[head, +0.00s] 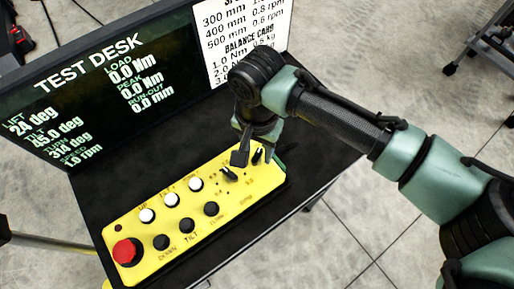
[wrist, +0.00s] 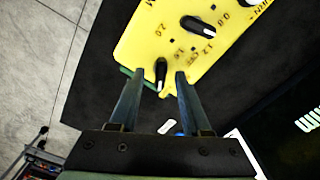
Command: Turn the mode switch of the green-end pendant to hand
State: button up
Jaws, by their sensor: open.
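The yellow pendant (head: 150,205) lies on the black desk; its green end (head: 280,172) is at its right, and a green edge also shows in the wrist view (wrist: 127,71). The mode switch (head: 257,157) is a small black knob near that end. In the wrist view the mode switch (wrist: 161,72) has a white mark towards my gripper. My gripper (head: 254,157) is open above that end. In the wrist view its fingertips (wrist: 160,74) are on either side of the knob, with gaps showing; their height above the panel is hard to tell.
A second black knob (head: 229,174) with a number scale is beside the mode switch. White and black buttons and a red stop button (head: 127,251) fill the left of the pendant. A screen (head: 110,85) and balance card (head: 245,40) stand behind. Bare desk lies in front.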

jog(key=shift+f, duration=0.4)
jog(key=shift+c, duration=0.3)
grip_shut()
jog(key=shift+r+n+p, duration=0.1)
jog(key=shift+n+p, duration=0.55)
jog(key=shift+n, duration=0.35)
jog(key=n+p, duration=0.1)
jog(key=n, duration=0.2)
jog(key=shift+n, duration=0.3)
jog(key=n+p, duration=0.1)
jog(key=n, duration=0.5)
jog(key=shift+p, duration=0.3)
